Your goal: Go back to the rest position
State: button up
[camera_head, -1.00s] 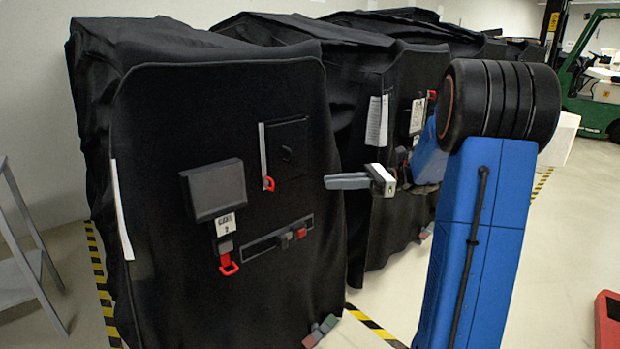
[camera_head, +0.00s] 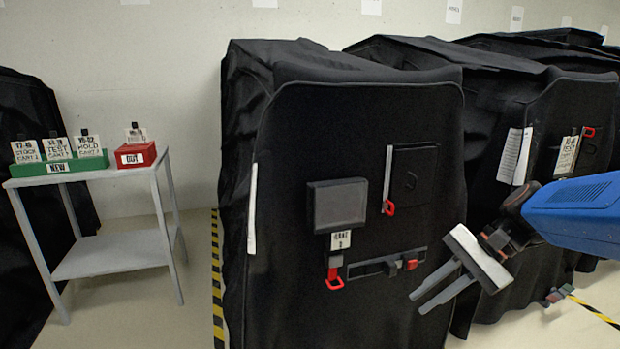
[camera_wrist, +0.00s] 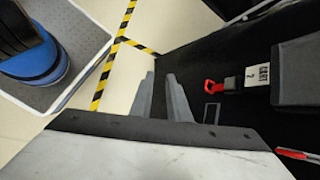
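My gripper (camera_head: 417,303) is at the lower right of the head view, in front of the black covered cart (camera_head: 290,270). Its two grey fingers point down and left, a small gap apart, with nothing between them. The wrist view shows the gripper (camera_wrist: 160,75) empty too, with floor and black cover beyond it. The cart front carries a grey box (camera_head: 338,205), a tag with a red hook (camera_head: 334,283), a second red hook (camera_head: 389,208) and a strap with a buckle (camera_head: 392,266). I cannot tell the gripper's exact distance from the cover.
A grey side table (camera_head: 100,258) at the left bears a green tray (camera_head: 62,167) and a red tray (camera_head: 134,158) with cards. Another covered cart (camera_head: 545,110) stands at the right. Yellow-black tape (camera_head: 217,290) marks the floor. Floor between table and cart is clear.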

jog(key=s+d+f+n+t+h, duration=0.2)
jog(key=s+n+h, duration=0.2)
jog(key=s+n, duration=0.1)
jog(key=s+d+f+n+t+h, duration=0.2)
jog(key=s+d+n+h, duration=0.1)
jog(key=s+n, duration=0.3)
jog(key=shift+s+f+t+h, duration=0.2)
jog(key=shift+t+h, duration=0.1)
jog(key=shift+h, duration=0.3)
jog(key=shift+d, duration=0.1)
dwell(1.2)
